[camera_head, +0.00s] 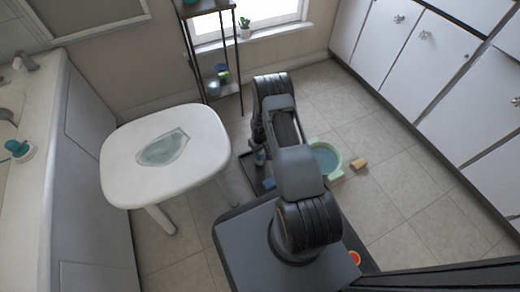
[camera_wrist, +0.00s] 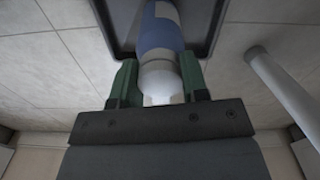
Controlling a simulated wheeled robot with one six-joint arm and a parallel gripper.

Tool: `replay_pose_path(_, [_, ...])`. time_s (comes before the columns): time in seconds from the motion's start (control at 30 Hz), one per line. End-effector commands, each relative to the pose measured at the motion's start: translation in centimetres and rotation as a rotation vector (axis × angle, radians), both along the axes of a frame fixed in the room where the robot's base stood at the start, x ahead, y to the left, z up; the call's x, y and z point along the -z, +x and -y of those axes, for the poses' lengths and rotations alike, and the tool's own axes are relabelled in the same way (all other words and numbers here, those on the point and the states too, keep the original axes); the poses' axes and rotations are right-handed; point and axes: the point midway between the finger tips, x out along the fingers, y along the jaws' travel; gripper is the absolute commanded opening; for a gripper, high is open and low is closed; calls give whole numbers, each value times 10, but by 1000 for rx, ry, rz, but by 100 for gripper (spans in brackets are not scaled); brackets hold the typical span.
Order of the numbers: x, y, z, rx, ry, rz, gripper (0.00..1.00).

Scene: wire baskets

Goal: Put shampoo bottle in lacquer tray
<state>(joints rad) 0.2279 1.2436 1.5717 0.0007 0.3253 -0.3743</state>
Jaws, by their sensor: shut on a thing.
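The shampoo bottle (camera_wrist: 160,30) has a blue body and a pale, whitish end. My gripper (camera_wrist: 157,78), with green fingers, is shut on the pale end in the wrist view. The bottle's body extends away from the fingers over the dark lacquer tray (camera_wrist: 207,30). I cannot tell whether the bottle touches the tray. In the head view the dark tray (camera_head: 247,172) lies on the floor, partly hidden behind my arm. My gripper is mostly hidden there, and a small bluish thing shows beside the arm.
A white table (camera_head: 120,165) with a glassy dish (camera_head: 163,148) stands to the left. A green basin (camera_head: 326,158) and a tan block (camera_head: 359,164) are on the floor right of my arm. A dark shelf (camera_head: 206,50) stands behind. Tiled floor is clear toward the right cabinets.

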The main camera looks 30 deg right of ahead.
Motion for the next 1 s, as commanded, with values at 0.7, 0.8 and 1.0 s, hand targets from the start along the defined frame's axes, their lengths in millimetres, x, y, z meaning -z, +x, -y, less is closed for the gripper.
replay_pose_path(0.7, [8, 1, 0, 0, -1, 1, 0])
replay_pose_path(0.8, [9, 1, 0, 0, -1, 1, 0])
replay_pose_path(1.0, [10, 1, 0, 0, -1, 1, 0])
